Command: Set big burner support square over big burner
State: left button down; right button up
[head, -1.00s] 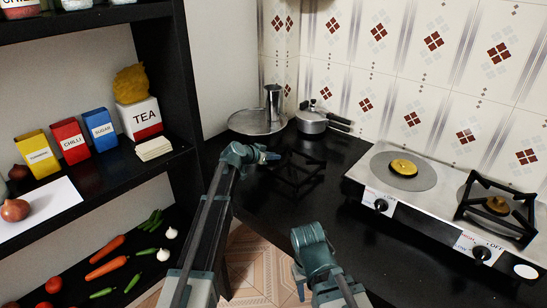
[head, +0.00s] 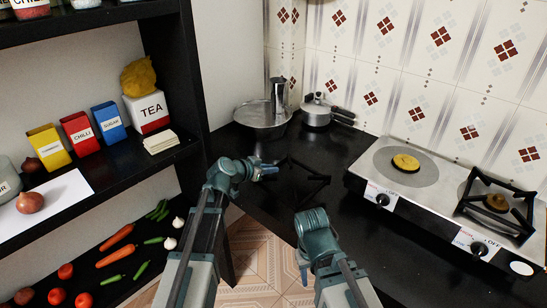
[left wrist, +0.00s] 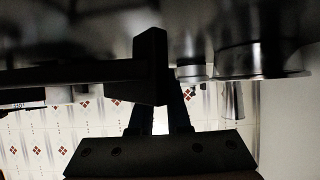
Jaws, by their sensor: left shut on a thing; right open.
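The big burner support, a black square metal frame (head: 304,184), is by the black counter left of the stove; whether it touches the counter is unclear. My left gripper (head: 270,170) is shut on its left side. In the left wrist view a dark bar of the support (left wrist: 151,62) lies at the fingertips (left wrist: 160,112). The big burner (head: 405,163), a brass cap on a wide grey disc, is bare at the stove's left. My right gripper (head: 303,272) is open and empty, in front of the counter edge.
The steel stove (head: 365,184) carries another black support (head: 505,213) around its right burner. A wide pan (head: 263,115) and a lidded pot (head: 317,115) stand behind the held support. A black shelf (head: 95,183) with boxes and vegetables stands left.

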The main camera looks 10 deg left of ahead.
notch_tip(320, 180, up, 11)
jog(key=p, duration=1.1)
jog(key=shift+r, duration=0.15)
